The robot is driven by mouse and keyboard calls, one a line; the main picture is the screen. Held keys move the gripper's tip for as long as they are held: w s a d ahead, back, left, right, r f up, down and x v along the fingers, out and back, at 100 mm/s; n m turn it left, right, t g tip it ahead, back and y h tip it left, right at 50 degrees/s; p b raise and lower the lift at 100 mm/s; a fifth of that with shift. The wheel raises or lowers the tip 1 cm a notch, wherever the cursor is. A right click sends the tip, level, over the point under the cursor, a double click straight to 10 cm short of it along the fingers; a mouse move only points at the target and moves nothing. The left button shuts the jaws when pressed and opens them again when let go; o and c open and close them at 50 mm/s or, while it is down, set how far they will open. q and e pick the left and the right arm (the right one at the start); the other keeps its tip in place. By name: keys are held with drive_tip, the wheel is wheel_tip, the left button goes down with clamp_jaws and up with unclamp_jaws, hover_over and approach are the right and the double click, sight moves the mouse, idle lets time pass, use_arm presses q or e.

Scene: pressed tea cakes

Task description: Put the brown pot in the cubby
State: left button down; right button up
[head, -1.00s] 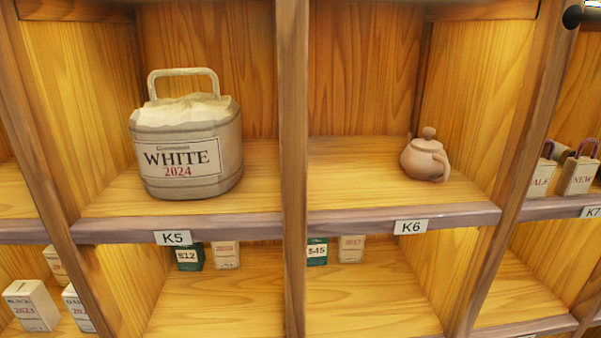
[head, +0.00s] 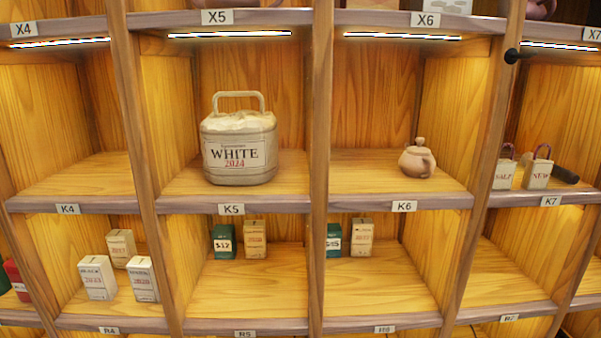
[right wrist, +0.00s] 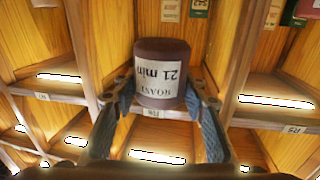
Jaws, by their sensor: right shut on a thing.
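My right gripper (right wrist: 161,92) is shut on a dark brown pot (right wrist: 160,55) in the right wrist view. One finger is on each side of it. The pot has a pale label reading "21 min", which appears upside down in this view. Shelf compartments show behind the pot; I cannot tell how far it is from them. Neither gripper nor the pot shows in the head view. The cubbies are open wooden compartments with tags, such as K4 (head: 68,209), K5 (head: 231,210) and K6 (head: 404,206). K4 looks empty.
K5 holds a large white 2024 container (head: 240,148). K6 holds a small clay teapot (head: 417,160) at its right, with free floor at left. K7 holds small tagged bags (head: 537,174) and a dark cylinder (head: 565,175). Small boxes (head: 97,277) stand in the lower row.

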drive_tip(key=shift+s+d+r, duration=0.35)
drive_tip(key=shift+s+d, duration=0.05)
drive_tip(key=shift+s, duration=0.15)
drive_tip(key=s+d+r+n+y+b, duration=0.1)
drive_tip(key=s+d+r+y, duration=0.1)
drive_tip(key=s+r, duration=0.8)
drive_tip(key=shift+s+d+r+n, duration=0.15)
drive_tip(key=shift+s+d+n, duration=0.15)
drive_tip(key=shift+d, duration=0.05)
